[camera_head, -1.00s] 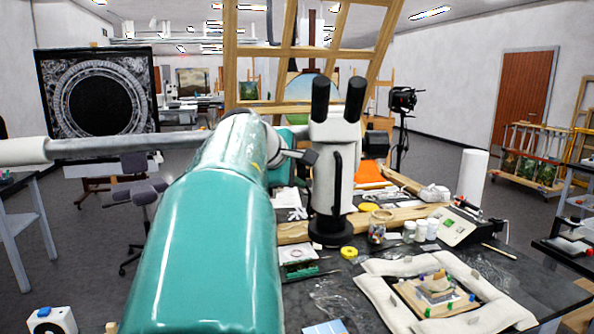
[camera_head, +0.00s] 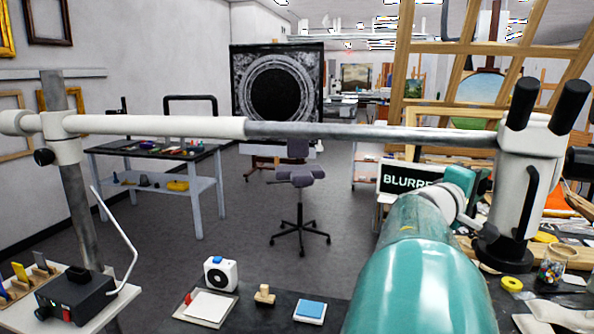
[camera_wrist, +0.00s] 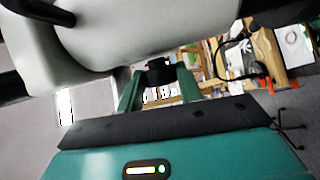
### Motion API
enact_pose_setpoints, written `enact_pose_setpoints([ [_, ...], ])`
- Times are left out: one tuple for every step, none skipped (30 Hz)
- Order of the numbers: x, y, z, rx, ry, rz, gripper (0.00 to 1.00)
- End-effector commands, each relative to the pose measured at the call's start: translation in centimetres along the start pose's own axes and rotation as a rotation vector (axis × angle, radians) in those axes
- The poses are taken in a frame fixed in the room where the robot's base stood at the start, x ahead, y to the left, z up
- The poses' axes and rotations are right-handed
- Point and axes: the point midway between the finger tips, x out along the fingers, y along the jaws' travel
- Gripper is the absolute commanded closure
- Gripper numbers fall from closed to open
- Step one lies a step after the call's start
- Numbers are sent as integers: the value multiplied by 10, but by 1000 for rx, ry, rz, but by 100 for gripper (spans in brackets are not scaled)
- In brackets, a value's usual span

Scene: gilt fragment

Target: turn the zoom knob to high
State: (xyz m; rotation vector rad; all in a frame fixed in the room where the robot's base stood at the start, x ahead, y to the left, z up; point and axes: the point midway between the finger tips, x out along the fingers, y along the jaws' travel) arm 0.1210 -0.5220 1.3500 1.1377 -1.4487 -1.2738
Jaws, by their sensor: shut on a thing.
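The white microscope head (camera_head: 525,175) with black eyepieces hangs at the end of a long boom on the right in the head view. My gripper (camera_head: 468,188) is beside its left side, and its fingertips are partly hidden there. In the wrist view, the white microscope body (camera_wrist: 140,30) fills the top. My gripper (camera_wrist: 158,82) has its two teal fingers on either side of a small black knob, the zoom knob (camera_wrist: 160,66), under the body. The fingers are shut on it. No marking on the knob can be read.
A screen (camera_head: 408,179) reading "BLURRE", cut off by my arm, stands behind the gripper. The boom (camera_head: 280,128) crosses the view from a post (camera_head: 80,190). Jars and tape crowd the bench at right. A stool (camera_head: 300,180) stands on open floor.

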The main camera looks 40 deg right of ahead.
Motion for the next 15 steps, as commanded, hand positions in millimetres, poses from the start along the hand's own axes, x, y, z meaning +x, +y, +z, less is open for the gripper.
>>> enact_pose_setpoints([
  [0,-4,0,8,3,21,87],
  [0,-5,-1,17,5,39,87],
  [0,-6,-1,30,7,62,87],
  [0,-6,0,39,7,81,87],
  [0,-6,-1,49,9,100,87],
  [0,-6,-1,61,13,126,87],
  [0,-7,-1,71,13,146,87],
  [1,-8,-1,81,15,166,87],
  [1,-8,-1,96,18,195,87],
  [1,-9,-1,107,19,217,87],
  [1,-9,-1,118,21,240,87],
  [1,-10,-2,134,24,271,87],
  [2,-11,-1,146,25,294,87],
  [2,-11,-1,158,27,316,87],
  [2,-11,-1,173,29,346,87],
])
